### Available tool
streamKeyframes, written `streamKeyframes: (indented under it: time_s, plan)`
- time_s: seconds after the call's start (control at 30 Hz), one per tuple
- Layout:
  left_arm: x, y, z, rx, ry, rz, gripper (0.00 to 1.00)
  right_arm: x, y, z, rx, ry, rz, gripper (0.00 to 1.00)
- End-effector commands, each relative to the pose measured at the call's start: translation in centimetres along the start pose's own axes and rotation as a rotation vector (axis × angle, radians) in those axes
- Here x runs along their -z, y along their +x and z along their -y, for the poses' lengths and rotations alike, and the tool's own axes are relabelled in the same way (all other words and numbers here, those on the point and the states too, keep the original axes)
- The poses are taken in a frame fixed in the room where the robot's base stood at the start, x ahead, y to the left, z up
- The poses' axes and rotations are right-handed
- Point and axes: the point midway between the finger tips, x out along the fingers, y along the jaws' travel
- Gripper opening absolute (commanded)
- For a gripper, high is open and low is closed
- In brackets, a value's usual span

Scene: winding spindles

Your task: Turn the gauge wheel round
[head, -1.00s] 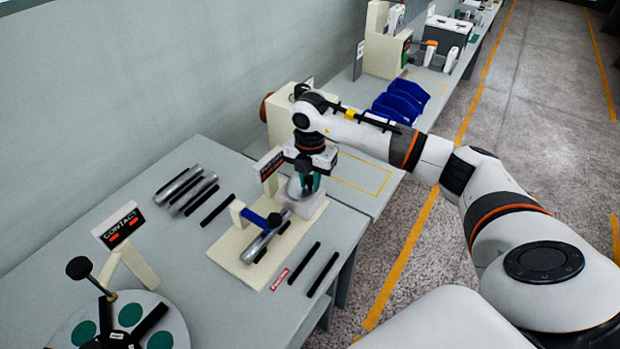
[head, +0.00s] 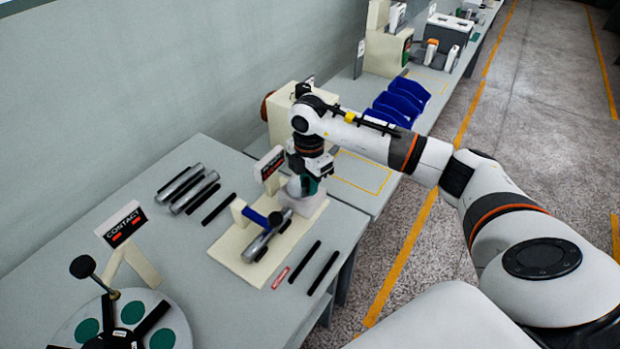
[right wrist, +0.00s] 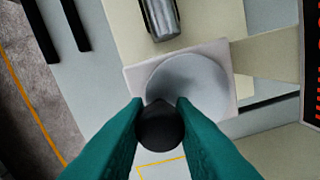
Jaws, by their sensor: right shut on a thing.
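The gauge wheel (head: 294,187) is a grey disc on a pale square block at the far end of the cream fixture plate (head: 228,244). It also shows in the right wrist view (right wrist: 205,78). My right gripper (head: 309,188) is over the wheel. In the right wrist view its teal fingers (right wrist: 160,108) are shut on a dark round knob (right wrist: 160,128), which stands over the wheel's near edge. A metal spindle (head: 266,237) lies in the fixture beside a blue part (head: 258,217). My left gripper is out of view.
A small dark sign (head: 270,162) stands close behind the wheel. Dark rods (head: 323,272) lie right of the fixture, and metal and dark rods (head: 190,190) lie left. A dial with green discs (head: 133,313) and the CONTACT sign (head: 120,224) stand at lower left.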

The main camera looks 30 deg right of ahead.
Motion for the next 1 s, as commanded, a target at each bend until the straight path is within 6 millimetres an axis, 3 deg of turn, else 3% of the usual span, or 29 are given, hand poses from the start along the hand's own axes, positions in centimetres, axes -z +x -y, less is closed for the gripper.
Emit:
streamKeyframes:
  time_s: [0.3,0.8,0.83,0.93,1.0]
  plan:
    - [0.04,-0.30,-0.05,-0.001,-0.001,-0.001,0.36,-0.30,-0.16,0.03,0.004,0.122,0.001,0.00]
    - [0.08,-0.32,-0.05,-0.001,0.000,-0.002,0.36,-0.31,-0.16,0.05,0.005,0.143,0.000,0.00]
    - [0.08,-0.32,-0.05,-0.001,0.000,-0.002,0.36,-0.30,-0.16,0.05,0.005,0.143,0.000,0.28]
    - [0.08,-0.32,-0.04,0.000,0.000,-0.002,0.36,-0.31,-0.14,0.03,0.004,0.142,0.000,0.44]
    - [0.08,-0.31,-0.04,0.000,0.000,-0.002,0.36,-0.31,-0.11,0.01,0.003,0.142,0.000,0.45]
